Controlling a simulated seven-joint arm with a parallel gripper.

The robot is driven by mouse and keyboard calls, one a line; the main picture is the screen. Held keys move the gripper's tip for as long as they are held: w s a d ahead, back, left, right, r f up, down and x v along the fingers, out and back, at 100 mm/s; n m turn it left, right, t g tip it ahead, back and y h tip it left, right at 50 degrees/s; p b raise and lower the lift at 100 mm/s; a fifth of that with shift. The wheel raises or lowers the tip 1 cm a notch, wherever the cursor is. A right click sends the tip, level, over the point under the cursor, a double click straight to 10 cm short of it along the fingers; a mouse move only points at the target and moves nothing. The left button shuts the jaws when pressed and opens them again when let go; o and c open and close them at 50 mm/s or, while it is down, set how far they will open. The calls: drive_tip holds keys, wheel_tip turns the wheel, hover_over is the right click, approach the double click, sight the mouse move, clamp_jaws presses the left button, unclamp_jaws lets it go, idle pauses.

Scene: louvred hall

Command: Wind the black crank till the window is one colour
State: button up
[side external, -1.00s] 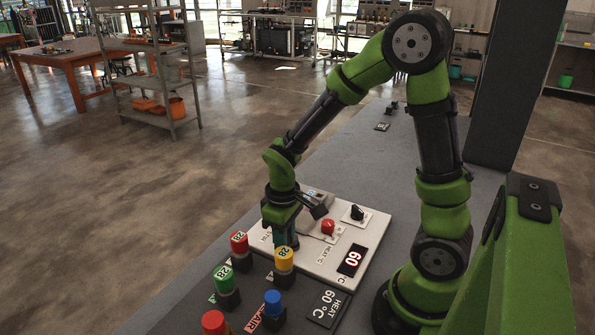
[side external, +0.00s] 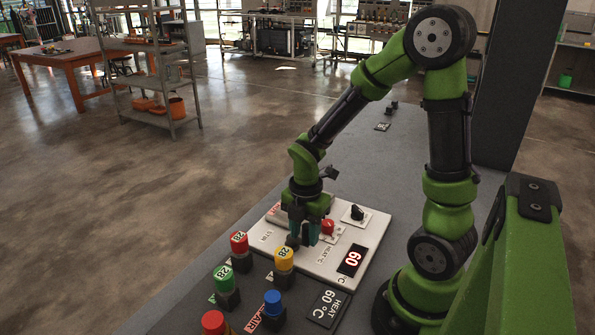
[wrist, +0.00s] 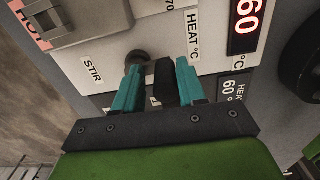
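My gripper (wrist: 160,92) points down at the white panel (side external: 376,228), its two teal fingers apart. In the wrist view a dark upright piece (wrist: 166,85) stands between the fingers, near the right one, with a gap to the left one. I cannot tell whether it is the black crank's handle. A dark round knob (wrist: 137,60) shows just beyond the left finger. In the side view the gripper (side external: 304,238) hides this part of the panel. I see no window clearly split into colours.
The panel also has a red knob (side external: 327,227), a black knob (side external: 357,212) and a display reading 60 (side external: 351,259). Red, yellow, green and blue capped posts stand in front, with the yellow one (side external: 284,257) near the gripper.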

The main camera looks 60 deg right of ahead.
sight(305, 226)
drive_tip(key=shift+o, duration=1.1)
drive_tip(key=shift+s+a, duration=0.1)
drive_tip(key=shift+r, duration=3.45)
drive_tip(key=shift+r, duration=0.1)
